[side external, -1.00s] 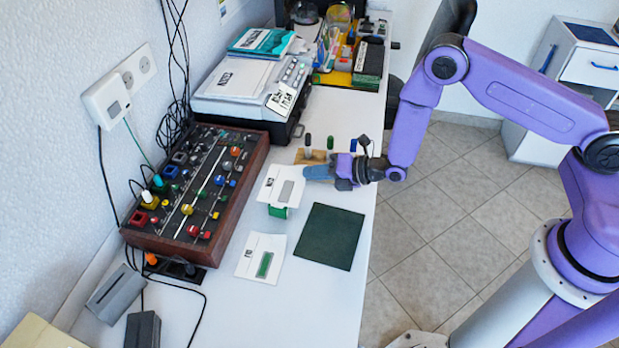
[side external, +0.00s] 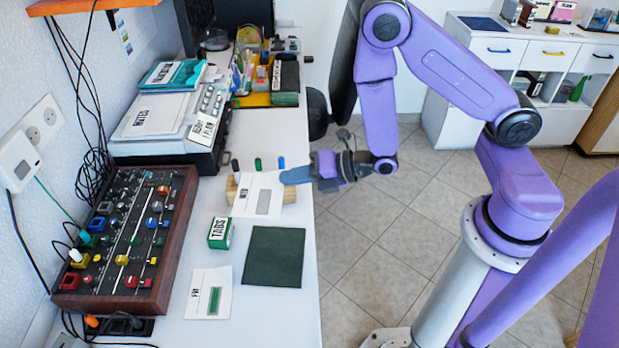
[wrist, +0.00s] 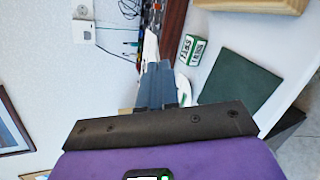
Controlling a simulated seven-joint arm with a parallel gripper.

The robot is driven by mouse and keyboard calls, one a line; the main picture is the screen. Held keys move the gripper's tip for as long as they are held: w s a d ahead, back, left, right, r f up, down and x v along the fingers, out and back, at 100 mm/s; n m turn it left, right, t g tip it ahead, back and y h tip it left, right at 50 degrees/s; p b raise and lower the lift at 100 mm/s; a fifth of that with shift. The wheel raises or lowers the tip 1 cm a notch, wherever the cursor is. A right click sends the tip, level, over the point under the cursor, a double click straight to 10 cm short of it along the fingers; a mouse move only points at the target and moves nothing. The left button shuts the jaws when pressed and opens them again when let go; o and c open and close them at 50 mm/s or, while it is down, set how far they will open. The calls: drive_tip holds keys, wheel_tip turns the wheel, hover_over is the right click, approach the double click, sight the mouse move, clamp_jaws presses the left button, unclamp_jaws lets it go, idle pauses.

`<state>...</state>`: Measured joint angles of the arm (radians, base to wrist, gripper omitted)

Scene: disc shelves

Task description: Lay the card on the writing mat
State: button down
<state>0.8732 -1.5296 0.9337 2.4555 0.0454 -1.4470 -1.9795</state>
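A white card with a grey rectangle (side external: 248,203) is at the tips of my gripper (side external: 296,176) in the side external view. The blue fingers appear closed on its right edge. The card is in front of the wooden pen block and seems raised off the table. In the wrist view the fingers (wrist: 158,86) are close together, with a thin white edge, likely the card (wrist: 150,48), beyond them. The dark green writing mat (side external: 273,257) lies bare on the table. It also shows in the wrist view (wrist: 240,82). A second white card with a green rectangle (side external: 208,305) lies left of the mat.
A green and white TABS box (side external: 220,233) stands between the control panel (side external: 126,240) and the mat. The wooden block (side external: 289,194) with several coloured pens is behind the held card. A printer-like machine (side external: 165,118) stands at the back left.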

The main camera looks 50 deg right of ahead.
drive_tip(key=w+d+r+m+t+h, duration=0.1)
drive_tip(key=w+d+r+m+h, duration=0.1)
drive_tip(key=d, duration=0.4)
drive_tip(key=w+d+r+m+t+h, duration=0.1)
drive_tip(key=w+d+r+m+h, duration=0.2)
drive_tip(key=d+r+m+h, duration=0.1)
drive_tip(key=d+m+h, duration=0.1)
drive_tip(key=d+h, duration=0.1)
drive_tip(key=d, duration=0.1)
drive_tip(key=shift+w+r, duration=0.3)
drive_tip(key=shift+r, duration=0.05)
drive_tip(key=n+g+y, duration=0.3)
drive_tip(key=n+y, duration=0.5)
drive_tip(key=y, duration=0.1)
hover_over(303, 241)
wheel_tip(303, 241, down, 15)
drive_tip(key=shift+f, duration=3.95)
drive_tip(key=shift+f, duration=0.6)
